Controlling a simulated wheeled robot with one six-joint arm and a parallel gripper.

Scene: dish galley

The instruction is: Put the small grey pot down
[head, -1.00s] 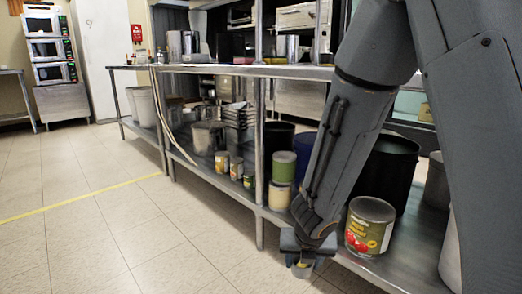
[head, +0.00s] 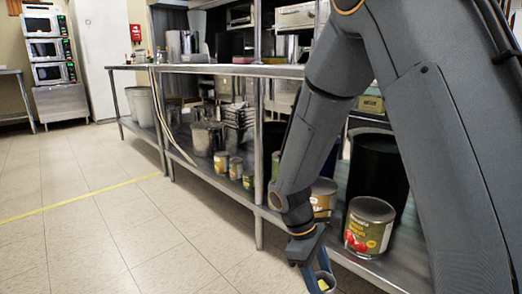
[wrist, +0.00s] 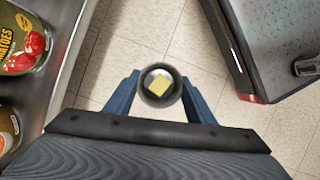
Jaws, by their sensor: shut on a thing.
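The small grey pot (wrist: 160,101) is between the blue fingers of my gripper (wrist: 160,88) in the wrist view. In the head view the pot (head: 325,284) shows at the bottom edge, partly cut off, beside my gripper (head: 316,268). It hangs over the tiled floor, in front of the lower shelf; its height above the floor is hard to tell.
A large tomato can (head: 370,226) stands on the lower steel shelf (head: 220,182), close right of my gripper; the can (wrist: 22,38) also shows in the wrist view. More cans (head: 235,168) stand further left. The tiled floor (head: 120,225) to the left is clear.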

